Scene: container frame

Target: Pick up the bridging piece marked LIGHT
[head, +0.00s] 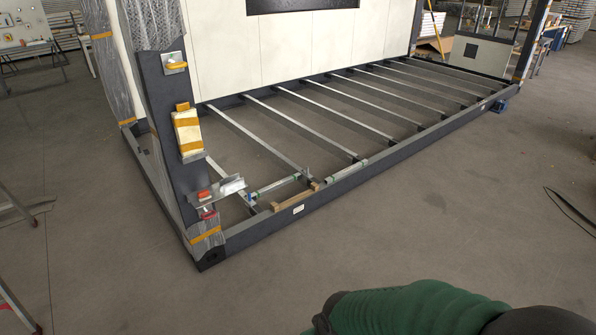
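No LIGHT marking is legible at this distance, so I cannot tell which piece bears it. Short pieces lie at the near left end of the container floor frame: a silver bar with green and blue ends (276,185), a similar bar with green ends (346,171), and a wooden piece (296,197) on the near edge beam. A metal angle bracket (217,190) sits at the corner post. Neither gripper is visible; a green-sleeved part, apparently of my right arm, shows at the bottom right, well apart from these pieces.
The dark edge beam (376,158) of the floor frame runs from near left to far right, with several metal joists behind it. The wrapped corner post (172,110) stands at the left. A ladder (12,205) is at the left edge.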

